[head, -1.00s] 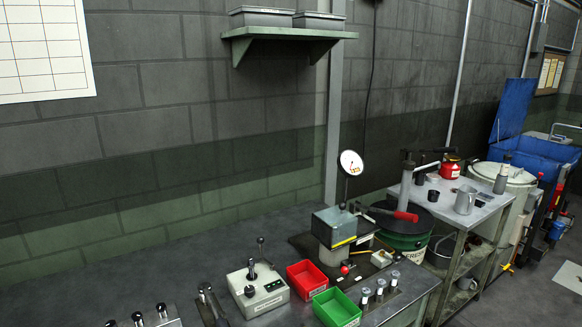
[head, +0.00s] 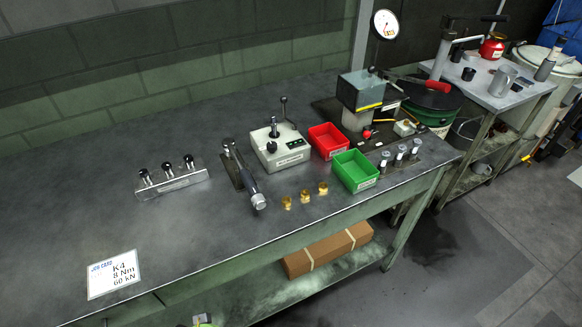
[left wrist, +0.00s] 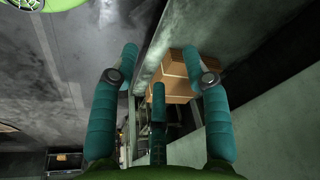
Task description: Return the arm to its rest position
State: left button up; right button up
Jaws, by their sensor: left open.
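My left gripper (left wrist: 160,55) shows in the left wrist view with its teal fingers spread apart and nothing between them. Past the fingers are a cardboard box (left wrist: 172,88) and a long table or shelf edge. The gripper looks apart from the box. Neither gripper can be made out in the head view; only a small green piece shows at its bottom edge. My right gripper is in no view.
The workbench (head: 90,215) carries a job card (head: 114,274), a lever rack (head: 172,178), a torque wrench (head: 245,180), a control box (head: 280,150), red (head: 328,140) and green (head: 355,171) bins, and brass pieces (head: 305,196). A brown carton (head: 328,248) lies on the lower shelf.

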pick_arm(q)
jog(key=s+f+g+b, duration=0.1)
jog(key=s+f+b, duration=0.35)
jog(key=f, duration=1.55)
jog(key=s+a+f+b, duration=0.1)
jog(key=s+a+f, duration=0.2)
jog(key=s+f, duration=0.8)
jog(key=s, duration=0.3)
jog(key=shift+s+f+g+b, duration=0.15)
jog(key=shift+g+b, duration=0.2)
jog(key=shift+g, duration=0.05)
